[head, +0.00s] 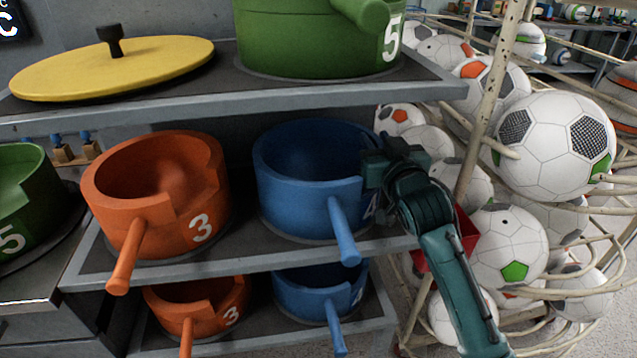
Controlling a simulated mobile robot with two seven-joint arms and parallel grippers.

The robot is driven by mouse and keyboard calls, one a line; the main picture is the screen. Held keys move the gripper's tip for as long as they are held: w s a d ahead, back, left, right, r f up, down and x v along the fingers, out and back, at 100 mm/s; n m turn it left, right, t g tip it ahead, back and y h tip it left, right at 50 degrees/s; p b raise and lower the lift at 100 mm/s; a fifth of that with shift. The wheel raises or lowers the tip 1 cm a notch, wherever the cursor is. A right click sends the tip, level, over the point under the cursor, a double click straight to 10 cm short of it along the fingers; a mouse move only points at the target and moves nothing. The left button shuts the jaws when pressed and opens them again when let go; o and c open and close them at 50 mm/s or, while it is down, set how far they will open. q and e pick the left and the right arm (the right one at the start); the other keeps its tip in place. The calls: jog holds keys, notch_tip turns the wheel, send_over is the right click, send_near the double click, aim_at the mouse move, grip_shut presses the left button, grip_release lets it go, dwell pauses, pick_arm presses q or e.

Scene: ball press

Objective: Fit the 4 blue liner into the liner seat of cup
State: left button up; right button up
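The blue liner (297,194) marked 4 stands upright on the middle shelf in the head view, with its handle (344,232) pointing forward and down. My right gripper (372,172) is at the liner's right side, by its rim and wall, partly covering the number. It overlaps the liner there, but its fingers are hard to make out, so I cannot tell whether it is shut on the wall. A second blue liner (300,296), also with a 4, stands on the shelf below. My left gripper is not in view. I cannot make out the cup or its liner seat.
An orange liner (150,215) marked 3 stands left of the blue one. The upper shelf edge (240,100) runs above both, carrying a yellow lid (112,68) and a green liner (310,40). A rack of soccer balls (553,140) crowds the right side.

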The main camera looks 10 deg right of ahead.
grip_shut()
dwell(1.0)
jog(key=shift+r, duration=0.1)
